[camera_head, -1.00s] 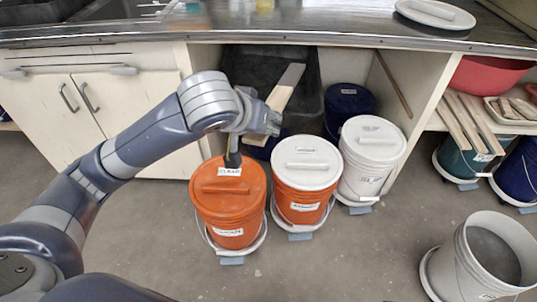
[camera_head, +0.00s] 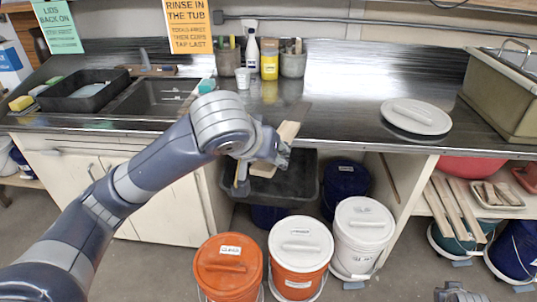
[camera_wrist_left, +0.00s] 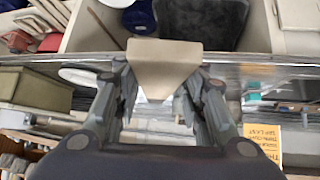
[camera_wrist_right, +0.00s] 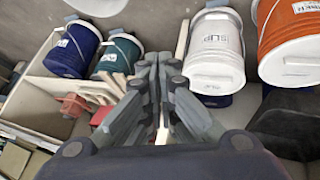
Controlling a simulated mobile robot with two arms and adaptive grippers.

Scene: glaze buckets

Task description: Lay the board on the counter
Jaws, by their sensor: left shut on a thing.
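The board (camera_head: 288,132) is a pale wooden plank, tilted in the head view and partly hidden by my gripper. My left gripper (camera_head: 264,157) is shut on it at the front edge of the dark metal counter (camera_head: 340,105). The board's upper end overlaps the counter edge in the picture; I cannot tell whether it touches. In the left wrist view the board (camera_wrist_left: 165,65) sits between both fingers (camera_wrist_left: 160,88). My right gripper (camera_head: 457,293) is low at the bottom right; its fingers (camera_wrist_right: 160,62) look closed together and empty.
A white lid (camera_head: 416,117) lies on the counter at right, near a beige bin (camera_head: 505,95). Cups and bottles (camera_head: 269,60) stand at the back beside the sink (camera_head: 160,97). Lidded buckets (camera_head: 300,245) stand below. The counter's middle is clear.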

